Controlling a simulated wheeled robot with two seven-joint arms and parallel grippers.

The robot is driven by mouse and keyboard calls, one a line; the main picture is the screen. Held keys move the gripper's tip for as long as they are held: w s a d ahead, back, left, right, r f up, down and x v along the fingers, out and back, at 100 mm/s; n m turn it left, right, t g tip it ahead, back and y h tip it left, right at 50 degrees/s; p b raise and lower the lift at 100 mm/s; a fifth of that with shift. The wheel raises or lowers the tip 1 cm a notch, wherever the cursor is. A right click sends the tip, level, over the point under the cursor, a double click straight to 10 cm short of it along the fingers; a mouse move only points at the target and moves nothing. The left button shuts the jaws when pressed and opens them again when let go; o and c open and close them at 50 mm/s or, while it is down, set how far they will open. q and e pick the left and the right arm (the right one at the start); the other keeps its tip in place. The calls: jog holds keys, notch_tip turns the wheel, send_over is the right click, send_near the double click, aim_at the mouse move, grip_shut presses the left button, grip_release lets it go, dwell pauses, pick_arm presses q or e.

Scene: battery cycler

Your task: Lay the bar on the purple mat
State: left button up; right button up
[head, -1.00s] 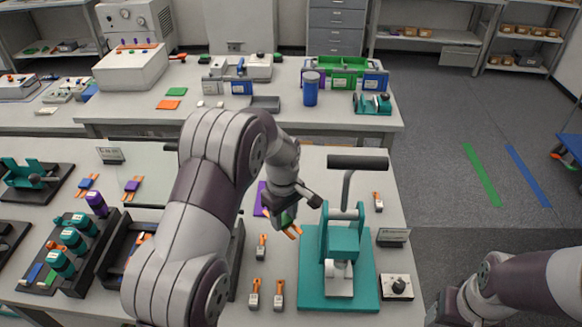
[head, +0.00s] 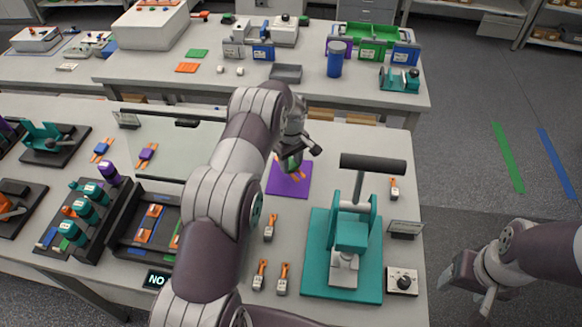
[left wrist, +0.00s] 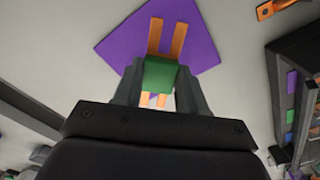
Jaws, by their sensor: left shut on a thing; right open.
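The bar (left wrist: 162,74) is a green piece with orange strips at both ends. My left gripper (head: 291,160) is shut on its green middle; in the left wrist view the fingers (left wrist: 160,90) press both its sides. The purple mat (head: 289,182) lies flat on the near table, under and in front of the held bar. In the left wrist view the mat (left wrist: 196,36) shows behind the bar's far orange strips. Whether the bar touches the mat I cannot tell. My right gripper (head: 474,283) is open and empty, right of the table.
A teal press (head: 350,235) with a black handle stands right of the mat. Several small orange-tipped clips (head: 270,227) lie in front of the mat. A dark rack (head: 152,222) and a glass screen (head: 172,146) are to the left.

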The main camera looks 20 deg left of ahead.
aim_at(291, 164)
pick_arm(q)
notch_tip(291, 164, down, 4)
jog(key=shift+r+p, duration=0.15)
jog(key=shift+p, duration=0.7)
jog(key=shift+w+f, duration=0.15)
jog(key=shift+f, duration=0.1)
jog(key=shift+f+b, duration=0.15)
jog(key=shift+b, duration=0.25)
jog(key=o, duration=1.1)
